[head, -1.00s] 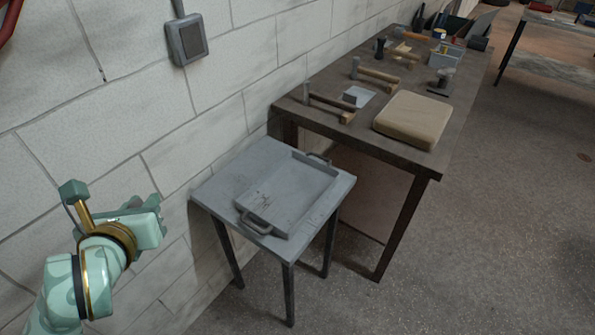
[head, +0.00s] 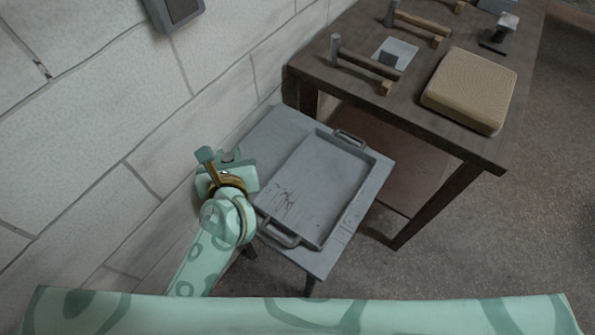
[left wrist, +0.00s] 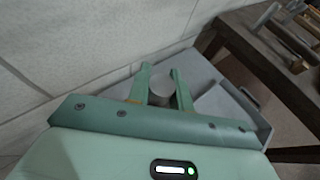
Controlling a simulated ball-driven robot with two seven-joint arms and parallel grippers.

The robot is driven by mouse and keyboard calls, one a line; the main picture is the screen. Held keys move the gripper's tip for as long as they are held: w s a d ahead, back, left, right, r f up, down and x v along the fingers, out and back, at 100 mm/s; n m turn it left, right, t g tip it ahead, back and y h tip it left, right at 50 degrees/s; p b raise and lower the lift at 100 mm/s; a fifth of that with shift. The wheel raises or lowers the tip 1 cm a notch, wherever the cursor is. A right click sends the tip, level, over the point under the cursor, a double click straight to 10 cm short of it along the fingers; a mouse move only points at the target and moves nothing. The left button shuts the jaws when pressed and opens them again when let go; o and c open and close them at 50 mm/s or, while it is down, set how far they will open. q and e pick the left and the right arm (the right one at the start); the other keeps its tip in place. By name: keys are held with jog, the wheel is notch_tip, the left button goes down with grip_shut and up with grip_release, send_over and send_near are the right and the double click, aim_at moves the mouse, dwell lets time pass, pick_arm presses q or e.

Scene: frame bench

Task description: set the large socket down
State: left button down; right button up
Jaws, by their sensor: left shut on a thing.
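My left gripper (head: 228,160) is over the left part of the small grey table (head: 268,124), beside the grey tray (head: 318,185) rather than over it. In the left wrist view, its two fingers (left wrist: 160,80) are closed on a grey round piece, the large socket (left wrist: 160,98). The socket is partly hidden by the fingers and the gripper body. In the head view it barely shows between the jaws. I cannot tell how high it is above the tabletop. The tray has two handles and looks empty. My right gripper is not in view.
A dark workbench (head: 445,140) adjoins the small table at the back right. It carries a tan cushion-like block (head: 470,88), hammers (head: 362,67) and a pale sheet (head: 396,52). A block wall (head: 95,130) runs close along the left.

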pick_arm(q)
jog(key=d+f, duration=0.2)
jog(key=f, duration=0.1)
jog(key=shift+s+d+f, duration=0.15)
jog(key=shift+s+d, duration=0.05)
jog(key=f+b+x, duration=0.1)
jog(key=x, duration=0.3)
jog(key=s+f+b+x, duration=0.1)
jog(key=b+x, duration=0.1)
jog(key=x, duration=0.3)
jog(key=a+f+b+x, duration=0.1)
jog(key=x, duration=0.4)
jog(key=shift+a+f, duration=0.1)
jog(key=shift+a, duration=0.05)
jog(key=f+b, duration=0.1)
jog(key=f, duration=0.1)
jog(key=f+b, duration=0.1)
jog(key=f, duration=0.1)
jog(key=shift+w+a+b, duration=0.15)
jog(key=shift+w+b, duration=0.2)
jog(key=shift+r, duration=0.1)
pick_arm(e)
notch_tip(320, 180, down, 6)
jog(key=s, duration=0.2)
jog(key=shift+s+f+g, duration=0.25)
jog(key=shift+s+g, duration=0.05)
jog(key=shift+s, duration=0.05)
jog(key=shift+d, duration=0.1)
